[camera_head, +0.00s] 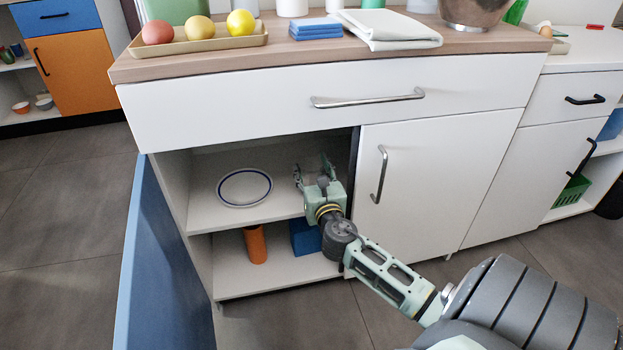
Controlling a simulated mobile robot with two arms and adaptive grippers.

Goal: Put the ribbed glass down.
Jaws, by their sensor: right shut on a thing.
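My right gripper (312,170) reaches into the open left side of the white cabinet, above the upper shelf (205,215). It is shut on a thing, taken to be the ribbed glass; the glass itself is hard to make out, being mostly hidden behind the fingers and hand. I cannot tell whether it touches the shelf. A white plate with a dark blue ring (244,187) lies on this shelf, left of the gripper. My left gripper is not in view.
An orange cylinder (255,244) and a blue box (305,237) stand on the lower shelf. The blue door (158,265) hangs open at left. The closed white door (430,180) bounds the opening at right. A tray with fruit (200,38) sits on the countertop.

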